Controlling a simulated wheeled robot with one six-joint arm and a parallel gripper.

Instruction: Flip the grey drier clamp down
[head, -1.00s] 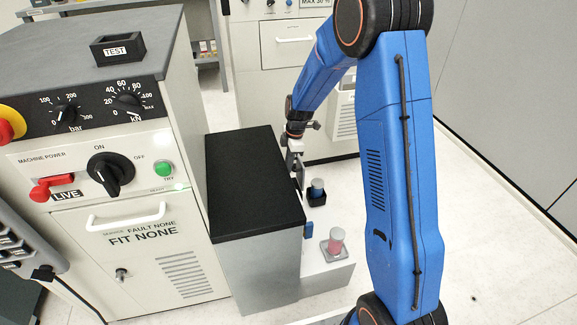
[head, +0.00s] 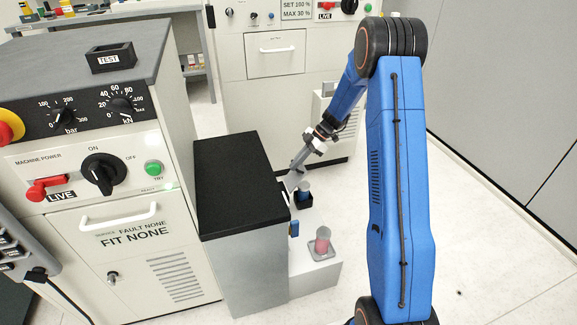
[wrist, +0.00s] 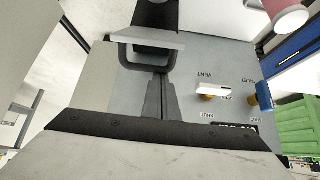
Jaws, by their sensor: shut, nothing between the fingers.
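My gripper (head: 290,180) reaches down beside the black-topped cabinet in the head view. In the wrist view its dark fingers (wrist: 161,78) are shut, with nothing between them. A dark grey U-shaped bar (wrist: 126,58), which looks like the drier clamp, lies across the fingertip area below a light grey plate (wrist: 150,40). The tips appear at or close to this bar; I cannot tell whether they touch. In the head view the clamp is too small and hidden to make out.
The black-topped cabinet (head: 238,185) stands left of my gripper. A black holder with a blue jar (head: 304,190) and a reddish jar (head: 322,240) are close by. The wrist view shows a white lever (wrist: 214,90) near VENT and SHUT labels, and a blue part (wrist: 292,55). Floor at right is clear.

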